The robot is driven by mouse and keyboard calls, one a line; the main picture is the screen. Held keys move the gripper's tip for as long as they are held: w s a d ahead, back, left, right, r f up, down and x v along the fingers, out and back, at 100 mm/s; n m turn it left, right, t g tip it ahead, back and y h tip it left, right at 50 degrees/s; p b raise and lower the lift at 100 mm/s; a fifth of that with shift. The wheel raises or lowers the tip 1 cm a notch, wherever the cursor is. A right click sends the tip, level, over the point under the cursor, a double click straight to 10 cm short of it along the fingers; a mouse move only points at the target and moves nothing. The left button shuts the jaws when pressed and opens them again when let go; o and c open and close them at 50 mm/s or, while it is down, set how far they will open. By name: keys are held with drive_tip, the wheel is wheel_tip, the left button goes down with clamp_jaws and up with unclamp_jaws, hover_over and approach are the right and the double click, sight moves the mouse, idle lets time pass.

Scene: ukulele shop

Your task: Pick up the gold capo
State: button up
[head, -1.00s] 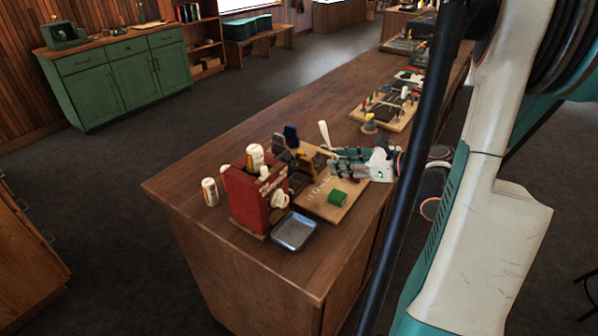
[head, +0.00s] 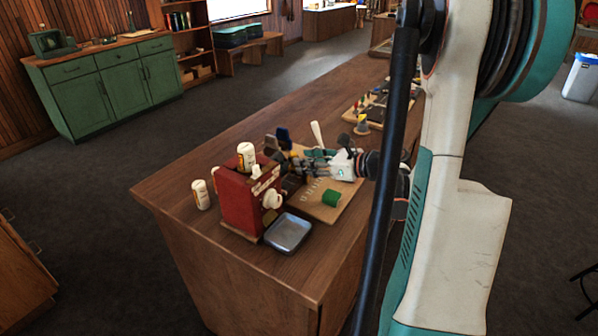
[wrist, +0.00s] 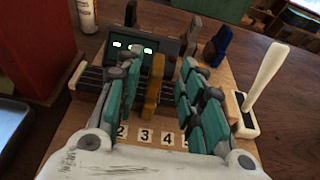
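The gold capo (wrist: 153,86) stands upright on the wooden board in the wrist view, above the label 3. My gripper (wrist: 159,72) is open, with one teal jointed finger to the capo's left and one to its right. I see gaps between the capo and both fingers. In the head view my gripper (head: 298,163) reaches in from the right over the board, and the capo is largely hidden there by the fingers. A blue capo (wrist: 219,46) and a dark grey-brown capo (wrist: 192,33) stand behind it.
A red box (head: 240,203), a metal tray (head: 288,233) and a white bottle (head: 201,195) stand left and in front.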

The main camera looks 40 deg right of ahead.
drive_tip(key=x, duration=0.3)
drive_tip(key=shift+w+a+f+b, duration=0.1)
drive_tip(key=shift+w+a+b, duration=0.1)
drive_tip(key=shift+b, duration=0.2)
clamp_jaws()
